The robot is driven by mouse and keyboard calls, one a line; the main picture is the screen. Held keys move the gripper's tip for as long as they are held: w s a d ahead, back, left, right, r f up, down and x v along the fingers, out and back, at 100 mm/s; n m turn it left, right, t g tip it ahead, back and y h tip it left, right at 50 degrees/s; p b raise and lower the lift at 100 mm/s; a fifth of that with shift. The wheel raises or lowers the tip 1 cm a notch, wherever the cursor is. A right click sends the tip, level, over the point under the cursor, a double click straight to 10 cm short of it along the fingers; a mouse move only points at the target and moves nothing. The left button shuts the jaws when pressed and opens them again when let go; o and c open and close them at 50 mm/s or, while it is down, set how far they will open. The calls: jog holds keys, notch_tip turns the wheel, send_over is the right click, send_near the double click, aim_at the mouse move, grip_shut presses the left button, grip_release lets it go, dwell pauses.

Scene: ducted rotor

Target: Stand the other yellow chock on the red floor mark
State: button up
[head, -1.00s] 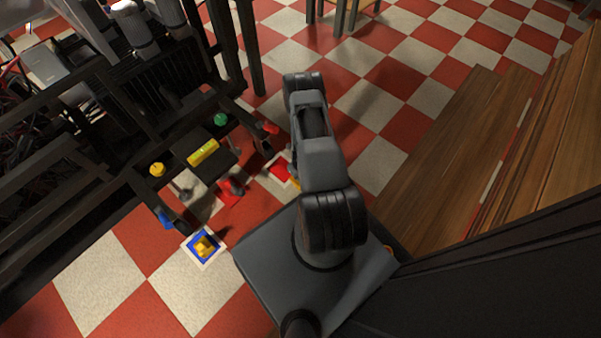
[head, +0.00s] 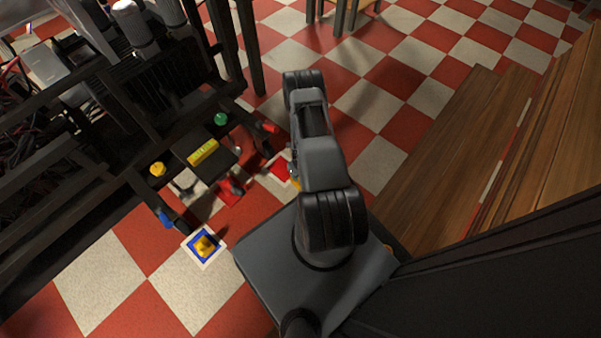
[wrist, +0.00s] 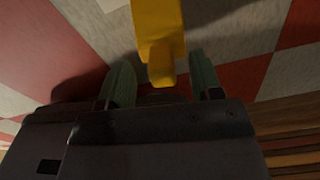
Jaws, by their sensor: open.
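One yellow chock (head: 204,246) sits on the blue, white-edged floor mark (head: 194,243) in the head view. The red floor mark (head: 279,168), with a white edge, lies left of my arm and is partly hidden. The other yellow chock (head: 294,184) shows as a sliver beside my arm. In the wrist view this chock (wrist: 158,28) reaches down between the two green fingers of my gripper (wrist: 159,66). The fingers are open, with visible gaps on both sides of it. My gripper is hidden behind the arm in the head view. I cannot tell whether the chock touches the mark.
A dark frame with a yellow bar (head: 202,152), a yellow knob (head: 157,169), a green knob (head: 221,118) and a red piece (head: 270,128) stands at left. Wooden boards (head: 455,150) lie at right. Checkered floor (head: 385,100) is open beyond my arm.

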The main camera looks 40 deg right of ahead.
notch_tip(320, 180, up, 13)
jog(key=p, duration=0.5)
